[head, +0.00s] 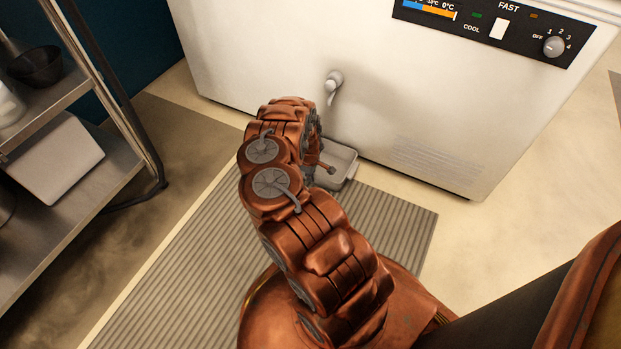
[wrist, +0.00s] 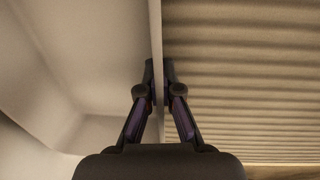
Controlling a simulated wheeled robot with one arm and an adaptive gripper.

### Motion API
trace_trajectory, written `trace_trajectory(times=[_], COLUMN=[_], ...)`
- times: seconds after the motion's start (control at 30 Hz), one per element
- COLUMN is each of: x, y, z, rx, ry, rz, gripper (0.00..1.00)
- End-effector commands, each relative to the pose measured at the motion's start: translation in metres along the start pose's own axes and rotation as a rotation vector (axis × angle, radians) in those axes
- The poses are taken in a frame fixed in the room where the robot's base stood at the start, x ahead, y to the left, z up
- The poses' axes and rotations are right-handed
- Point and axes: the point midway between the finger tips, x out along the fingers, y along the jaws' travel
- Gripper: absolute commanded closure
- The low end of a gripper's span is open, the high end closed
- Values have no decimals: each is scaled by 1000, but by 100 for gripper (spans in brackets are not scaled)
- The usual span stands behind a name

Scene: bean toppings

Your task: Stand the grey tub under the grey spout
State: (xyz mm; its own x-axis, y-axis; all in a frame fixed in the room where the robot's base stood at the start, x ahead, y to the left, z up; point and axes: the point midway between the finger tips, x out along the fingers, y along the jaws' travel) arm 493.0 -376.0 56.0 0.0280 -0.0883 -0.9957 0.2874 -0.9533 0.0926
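The grey tub (head: 343,157) is a shallow open tray close to the front of the white chest freezer, below the grey spout (head: 334,82) in the picture. My arm hides its left part in the head view. In the wrist view, the tub's inside (wrist: 60,70) fills the left side, and its wall runs up the middle. My gripper (wrist: 158,72) has one finger on each side of that wall, closed in on it. I cannot tell whether the tub rests fully on the floor or is directly under the spout.
A ribbed grey mat (head: 190,270) lies on the floor in front. A metal shelf rack (head: 95,190) stands at the left. The floor at the right (head: 520,220) is clear.

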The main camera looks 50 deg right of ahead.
Motion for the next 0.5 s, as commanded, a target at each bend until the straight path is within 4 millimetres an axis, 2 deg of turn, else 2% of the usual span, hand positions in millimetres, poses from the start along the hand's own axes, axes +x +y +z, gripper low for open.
trace_trajectory(times=[0.3,0.5], x=[4,2], y=[-1,-1], z=[0,0], rx=[0,0], ry=[0,-1], rz=[-1,-1], gripper=[100,77])
